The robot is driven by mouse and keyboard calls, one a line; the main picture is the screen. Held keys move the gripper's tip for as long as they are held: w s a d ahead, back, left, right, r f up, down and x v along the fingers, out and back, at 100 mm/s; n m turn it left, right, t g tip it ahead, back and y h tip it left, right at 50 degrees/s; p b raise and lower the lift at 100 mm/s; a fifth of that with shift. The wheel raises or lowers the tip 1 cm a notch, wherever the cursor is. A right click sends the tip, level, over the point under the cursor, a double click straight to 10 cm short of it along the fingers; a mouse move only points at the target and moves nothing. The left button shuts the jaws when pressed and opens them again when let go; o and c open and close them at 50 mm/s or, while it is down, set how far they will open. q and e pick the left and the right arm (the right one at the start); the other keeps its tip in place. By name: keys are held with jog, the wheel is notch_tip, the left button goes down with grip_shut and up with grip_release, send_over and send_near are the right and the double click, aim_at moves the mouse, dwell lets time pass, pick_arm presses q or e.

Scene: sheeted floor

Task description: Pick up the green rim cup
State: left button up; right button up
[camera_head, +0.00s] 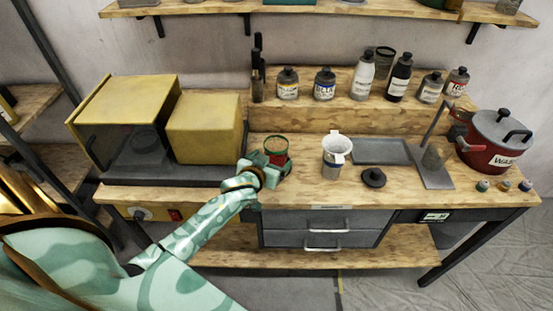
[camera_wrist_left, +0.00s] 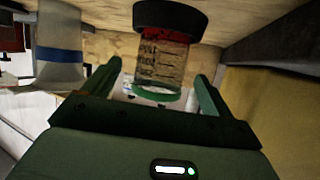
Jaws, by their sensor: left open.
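The green rim cup (camera_head: 275,153) stands upright on the wooden workbench, with a green rim and a red lower part. My left gripper (camera_head: 266,164) is at its near side and partly covers it. In the left wrist view the cup (camera_wrist_left: 163,60) appears upside down, with its green rim toward me and its dark base at the top. My open left gripper (camera_wrist_left: 158,72) has one finger on each side of it, with visible gaps at both sides. My right gripper is not in view.
A white funnel on a blue-banded container (camera_head: 334,150) stands right of the cup, beside a black lid (camera_head: 373,177). A yellow box machine (camera_head: 125,115) stands to the left. Several bottles line the back shelf, and a red pot (camera_head: 482,155) is at the far right.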

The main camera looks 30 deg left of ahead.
aim_at(272, 160)
pick_arm(q)
jog(key=x, duration=0.2)
jog(key=b+x, duration=0.1)
jog(key=x, duration=0.1)
jog(key=shift+w+a+f+b, duration=0.15)
jog(key=shift+f+b, duration=0.15)
jog(key=shift+f, duration=0.25)
jog(key=shift+w+f, duration=0.1)
jog(key=shift+w, duration=0.25)
jog(key=shift+s, duration=0.1)
jog(key=shift+c, duration=1)
jog(key=c, duration=1)
